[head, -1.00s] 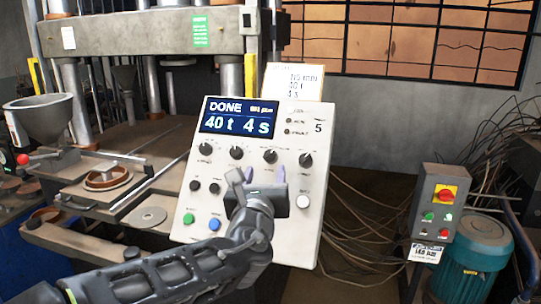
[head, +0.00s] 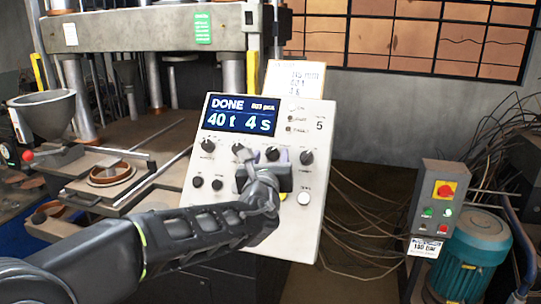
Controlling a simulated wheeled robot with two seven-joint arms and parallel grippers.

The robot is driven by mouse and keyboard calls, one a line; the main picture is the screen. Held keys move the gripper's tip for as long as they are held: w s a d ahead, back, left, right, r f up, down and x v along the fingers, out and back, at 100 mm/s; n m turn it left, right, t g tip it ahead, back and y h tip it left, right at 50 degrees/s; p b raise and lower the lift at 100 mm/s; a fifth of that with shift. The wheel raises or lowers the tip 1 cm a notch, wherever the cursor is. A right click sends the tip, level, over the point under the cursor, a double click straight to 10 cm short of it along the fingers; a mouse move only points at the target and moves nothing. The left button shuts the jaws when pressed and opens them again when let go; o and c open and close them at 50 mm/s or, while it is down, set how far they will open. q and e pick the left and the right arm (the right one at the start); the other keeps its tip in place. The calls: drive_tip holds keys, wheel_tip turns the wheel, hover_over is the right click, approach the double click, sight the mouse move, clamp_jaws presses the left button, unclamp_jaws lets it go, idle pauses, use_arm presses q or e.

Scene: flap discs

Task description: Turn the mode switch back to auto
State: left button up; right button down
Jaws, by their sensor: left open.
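The white control panel (head: 313,185) stands tilted in the middle, its blue display (head: 241,115) reading "DONE", "40 t" and "4 s". A row of black knobs crosses it: a left knob (head: 208,145), a second knob (head: 237,148), a third knob (head: 272,154) and a right knob (head: 307,157). Their labels are too small to read, so I cannot tell which is the mode switch or its setting. My left gripper (head: 265,157) is open and empty in front of the panel, its fingertips near the third knob; contact cannot be told. My right gripper is out of view.
A white button (head: 304,198) sits right of my gripper. The press (head: 150,32) with a ring mould (head: 112,172) and a funnel (head: 42,112) is at the left. A grey switch box (head: 436,205), a teal motor (head: 474,255) and loose cables are at the right.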

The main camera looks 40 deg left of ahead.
use_arm(q)
drive_tip(key=shift+c, duration=0.4)
clamp_jaws()
